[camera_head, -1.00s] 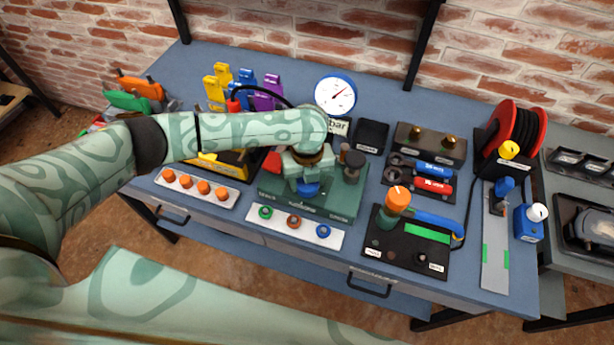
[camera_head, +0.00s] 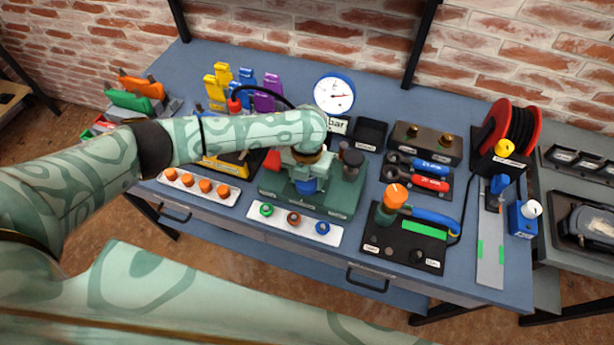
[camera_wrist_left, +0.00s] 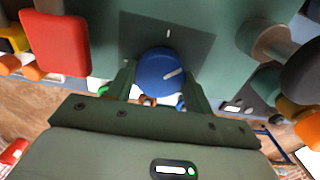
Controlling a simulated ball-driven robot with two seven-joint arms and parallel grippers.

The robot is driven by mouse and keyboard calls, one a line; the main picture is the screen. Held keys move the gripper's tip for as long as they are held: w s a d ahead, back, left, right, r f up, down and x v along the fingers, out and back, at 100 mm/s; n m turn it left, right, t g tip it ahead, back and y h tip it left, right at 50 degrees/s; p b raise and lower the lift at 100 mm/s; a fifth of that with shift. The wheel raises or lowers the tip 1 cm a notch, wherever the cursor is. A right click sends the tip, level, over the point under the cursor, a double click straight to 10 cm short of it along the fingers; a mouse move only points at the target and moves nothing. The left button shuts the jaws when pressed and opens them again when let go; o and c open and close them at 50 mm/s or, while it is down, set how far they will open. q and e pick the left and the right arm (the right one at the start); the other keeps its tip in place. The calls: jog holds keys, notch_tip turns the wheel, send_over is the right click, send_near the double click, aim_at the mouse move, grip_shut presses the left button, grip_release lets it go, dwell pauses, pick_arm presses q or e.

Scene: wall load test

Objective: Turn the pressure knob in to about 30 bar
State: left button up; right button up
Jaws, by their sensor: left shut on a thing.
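The blue pressure knob (camera_head: 307,187) sits on the green pump block (camera_head: 335,200) in the middle of the bench. In the left wrist view the knob (camera_wrist_left: 160,70) carries a white line pointing right and slightly up. A white tick stands on the plate above it. My left gripper (camera_head: 306,179) reaches it from above and is shut on it, one finger on each side. The round white gauge (camera_head: 334,92) with a blue rim stands behind the block; its red needle points about right. Its numbers are too small to read. My right gripper is out of view.
A red block (camera_wrist_left: 57,43) and a dark-topped post (camera_head: 352,160) flank the knob closely. In front lies a white strip (camera_head: 270,223) with coloured rings. A black plate (camera_head: 385,250) with an orange-topped valve (camera_head: 396,194) stands to the right. A black cable loops behind my arm.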

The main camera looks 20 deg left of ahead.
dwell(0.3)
pick_arm(q)
jog(key=o, duration=1)
jog(key=shift+c, duration=0.2)
notch_tip(320, 180, up, 16)
jog(key=p, duration=0.4)
jog(key=shift+r+p, duration=0.15)
jog(key=shift+p, duration=0.2)
